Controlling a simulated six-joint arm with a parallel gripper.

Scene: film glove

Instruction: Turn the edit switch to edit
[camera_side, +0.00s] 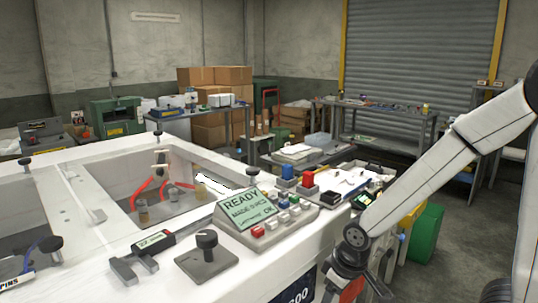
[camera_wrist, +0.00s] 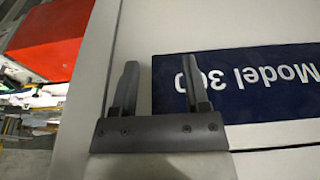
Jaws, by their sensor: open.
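A black rotary knob (camera_side: 207,240) stands upright on a grey plate (camera_side: 206,265) at the front of the white machine top in the side view. It is the likely edit switch, but I can read no edit marking on it. My gripper (camera_wrist: 160,62) is open and empty in the wrist view, its two dark fingers apart in front of the machine's white side and a blue "Model 300" plate (camera_wrist: 245,85). In the side view my wrist is low at the right, beside the machine and clear of the knob; the fingertips cannot be made out there.
A grey console (camera_side: 268,217) with a "READY" screen and coloured buttons stands right of the knob. A caliper-like tool (camera_side: 142,257) lies to its left. Open wells (camera_side: 165,205) lie behind. A red surface (camera_wrist: 45,40) is at the upper left of the wrist view.

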